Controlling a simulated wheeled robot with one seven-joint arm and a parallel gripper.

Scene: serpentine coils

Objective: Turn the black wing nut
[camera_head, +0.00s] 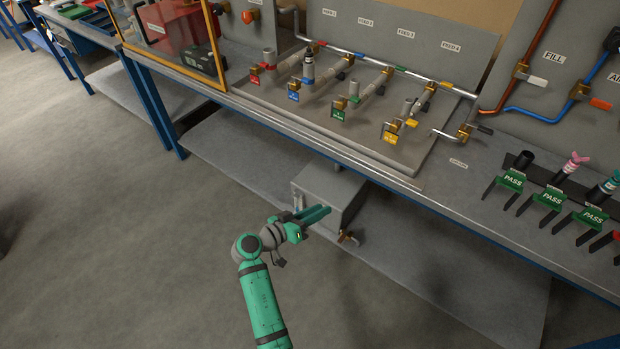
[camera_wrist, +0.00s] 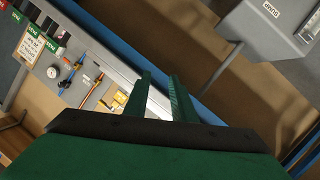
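I cannot clearly make out a black wing nut in either view. In the head view a small dark handle (camera_head: 485,128) sits by a brass fitting (camera_head: 465,131) at the right end of the pipe manifold; its shape is too small to tell. My gripper (camera_head: 325,212) is low in front of the bench, beside a grey box (camera_head: 345,190) and well away from that handle. Whether it touches the box cannot be told. In the wrist view my gripper (camera_wrist: 159,78) has its two green fingers apart, with nothing seen between them.
The bench's front edge (camera_head: 400,187) lies above my gripper. A brass tap (camera_head: 347,237) projects from the grey box. Coloured feed valves stand on a grey plate (camera_head: 340,140); green PASS stands (camera_head: 550,197) are at the right. Open floor (camera_head: 150,260) lies left.

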